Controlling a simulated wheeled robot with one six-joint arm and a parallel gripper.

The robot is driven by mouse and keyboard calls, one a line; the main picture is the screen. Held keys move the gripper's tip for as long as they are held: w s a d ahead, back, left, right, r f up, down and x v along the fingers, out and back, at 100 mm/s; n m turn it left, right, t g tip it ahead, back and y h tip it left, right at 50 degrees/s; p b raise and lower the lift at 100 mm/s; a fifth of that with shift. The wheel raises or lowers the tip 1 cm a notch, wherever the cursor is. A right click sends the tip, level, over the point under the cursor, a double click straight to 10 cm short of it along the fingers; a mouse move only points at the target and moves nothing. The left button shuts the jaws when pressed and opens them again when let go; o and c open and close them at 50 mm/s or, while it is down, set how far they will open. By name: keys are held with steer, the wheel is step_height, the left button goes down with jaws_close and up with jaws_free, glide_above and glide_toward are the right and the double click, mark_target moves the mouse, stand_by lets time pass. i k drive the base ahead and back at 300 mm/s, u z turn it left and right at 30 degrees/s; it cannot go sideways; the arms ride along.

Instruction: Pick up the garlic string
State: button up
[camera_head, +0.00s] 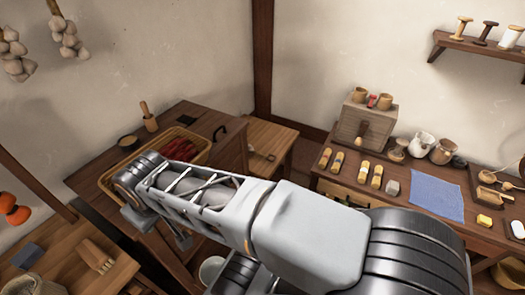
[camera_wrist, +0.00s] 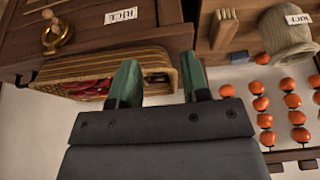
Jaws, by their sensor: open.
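Two garlic strings hang on the left wall in the head view, one with pale bulbs at the far left edge (camera_head: 15,58) and one a little to its right (camera_head: 66,38). No garlic shows in the wrist view. My gripper (camera_wrist: 160,78) is open with nothing between its green fingertips. In the wrist view it appears close to a woven basket (camera_wrist: 155,62) of red chillies (camera_wrist: 88,88). In the head view my arm hides part of this basket (camera_head: 190,138), and the garlic is well above and left of the arm.
Orange fruits (camera_wrist: 262,103) and a labelled sack (camera_wrist: 288,38) are right of the fingers. A table (camera_head: 470,235) with a blue cloth (camera_head: 436,194) stands at right.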

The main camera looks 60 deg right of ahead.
mark_target(250, 149)
steer(key=z, duration=3.4)
steer(key=i, duration=1.1)
steer(key=u, duration=2.6)
